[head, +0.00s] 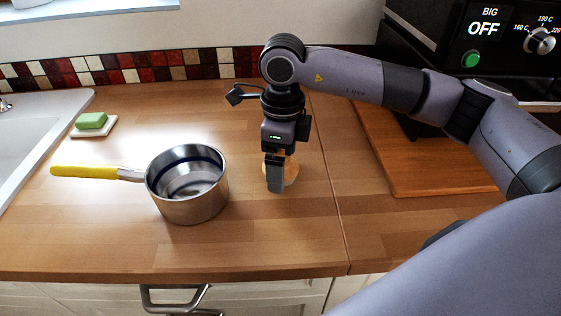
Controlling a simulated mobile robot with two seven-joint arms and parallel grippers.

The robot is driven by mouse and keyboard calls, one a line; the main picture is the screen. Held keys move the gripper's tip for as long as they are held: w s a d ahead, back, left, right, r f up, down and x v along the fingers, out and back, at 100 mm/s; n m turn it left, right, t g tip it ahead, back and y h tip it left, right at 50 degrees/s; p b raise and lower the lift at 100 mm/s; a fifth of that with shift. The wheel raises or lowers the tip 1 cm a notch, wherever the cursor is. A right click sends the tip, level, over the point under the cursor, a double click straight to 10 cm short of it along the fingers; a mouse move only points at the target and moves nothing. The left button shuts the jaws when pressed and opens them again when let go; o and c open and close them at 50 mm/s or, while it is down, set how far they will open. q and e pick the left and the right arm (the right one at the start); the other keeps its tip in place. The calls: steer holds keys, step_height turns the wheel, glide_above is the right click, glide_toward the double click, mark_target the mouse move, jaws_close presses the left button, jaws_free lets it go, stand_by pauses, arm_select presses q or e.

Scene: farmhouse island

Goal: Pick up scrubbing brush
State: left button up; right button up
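A round, tan wooden thing, which looks like the scrubbing brush (292,171), is on the wooden counter to the right of the pot. It is mostly hidden behind my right gripper (275,182). My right gripper points straight down in front of it, with its fingers low near the counter. The fingers overlap one another from this side, so I cannot tell whether they are apart or touch the brush. My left gripper is not in view.
A steel saucepan (190,208) with a yellow handle stands close to the left of my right gripper. A green block (90,121) lies on a white dish at the back left, beside the sink (40,118). A wooden board (430,170) and a black oven (480,70) are at the right.

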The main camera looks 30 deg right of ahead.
steer(key=c, duration=1.1)
steer(key=shift+r, duration=0.2)
step_height(320, 180, up, 10)
steer(key=shift+r+b, duration=0.15)
steer(key=shift+b, duration=0.15)
step_height(320, 180, up, 9)
steer(key=shift+r+p, duration=0.2)
steer(key=shift+p, duration=0.6)
steer(key=shift+o, duration=1.3)
steer(key=shift+f, duration=0.1)
steer(key=shift+c, duration=0.5)
